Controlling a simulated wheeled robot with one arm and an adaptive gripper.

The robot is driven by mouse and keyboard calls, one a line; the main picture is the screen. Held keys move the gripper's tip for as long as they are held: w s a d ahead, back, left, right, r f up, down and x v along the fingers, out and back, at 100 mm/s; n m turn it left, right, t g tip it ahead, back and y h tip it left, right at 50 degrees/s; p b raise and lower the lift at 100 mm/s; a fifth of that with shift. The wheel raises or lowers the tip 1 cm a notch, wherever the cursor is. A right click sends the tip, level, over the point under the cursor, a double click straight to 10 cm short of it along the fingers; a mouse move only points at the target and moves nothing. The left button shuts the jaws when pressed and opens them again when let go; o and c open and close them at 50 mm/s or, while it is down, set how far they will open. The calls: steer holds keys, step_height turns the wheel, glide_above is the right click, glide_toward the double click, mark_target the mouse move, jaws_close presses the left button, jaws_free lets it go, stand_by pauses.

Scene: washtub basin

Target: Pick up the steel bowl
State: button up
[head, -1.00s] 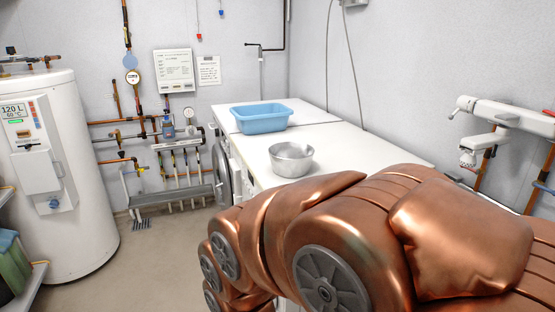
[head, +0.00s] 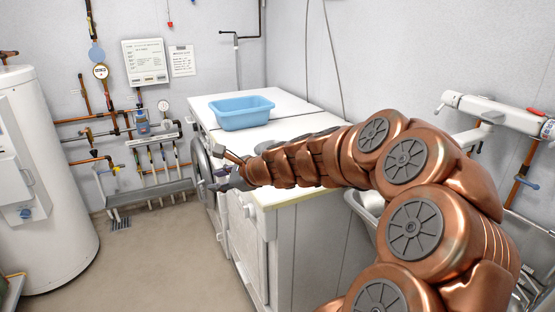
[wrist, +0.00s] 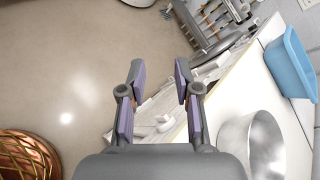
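The steel bowl (wrist: 262,140) shows in the wrist view at the lower right, on the white worktop and partly cut off by my gripper's body. In the head view my gripper (head: 222,172) is at the worktop's left edge.
A blue basin (head: 242,112) stands at the back of the white worktop (head: 300,124); it also shows in the wrist view (wrist: 289,65). A washing machine, pipes (head: 155,160) and a white boiler (head: 45,190) stand left. A wall tap (head: 500,112) is at right.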

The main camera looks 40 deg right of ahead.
steer(key=shift+w+d+f+m+t+h, duration=0.1)
steer(key=shift+d+m+t+h, duration=0.15)
steer(key=shift+d+m+h, duration=1.8)
steer(key=shift+w+d+f+m+t+y, duration=0.15)
steer(key=shift+d+m+y, duration=0.55)
steer(key=shift+d, duration=3.1)
steer(key=shift+w+d+m+t+h, duration=0.1)
steer(key=shift+d+m+t+h, duration=0.2)
steer(key=shift+d+m+h, duration=1.9)
steer(key=shift+w+d+f+n+y, duration=0.15)
steer(key=shift+w+d+f+y, duration=0.15)
steer(key=shift+w, duration=0.3)
steer(key=shift+w+d+f+n+y, duration=0.15)
steer(key=shift+w+d+f+y, duration=0.1)
steer(key=shift+w+d+y, duration=0.25)
steer(key=shift+w+d+f+n+y, duration=0.15)
steer(key=shift+w+d+f+y, duration=0.1)
steer(key=shift+w, duration=0.4)
jaws_close()
